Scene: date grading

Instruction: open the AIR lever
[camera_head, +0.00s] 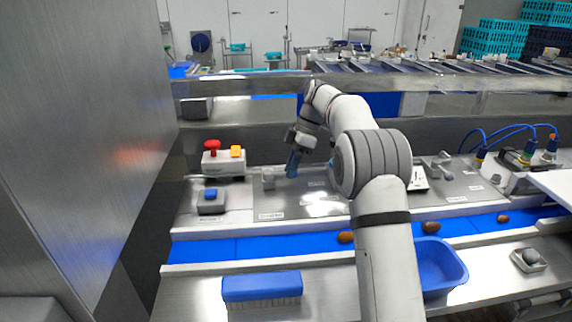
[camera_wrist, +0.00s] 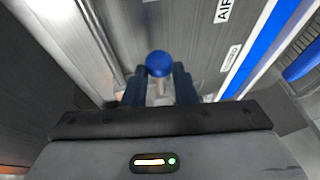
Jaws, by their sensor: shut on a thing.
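The AIR lever (camera_wrist: 159,65) has a round blue knob on a pale stem, seen in the wrist view between the two dark fingers. My gripper (camera_wrist: 159,88) is shut on the lever just below the knob. An AIR label (camera_wrist: 223,11) is on the grey panel beside it. In the head view my gripper (camera_head: 292,165) is over the left part of the steel panel (camera_head: 325,204). The lever cannot be made out there, and its exact angle is unclear.
A red button and a yellow button sit on a white box (camera_head: 224,164) left of my gripper. A blue button box (camera_head: 211,201) is in front of it. A blue conveyor belt (camera_head: 270,246) with several dates runs nearer, with a blue tray (camera_head: 440,262) and a brush (camera_head: 262,288).

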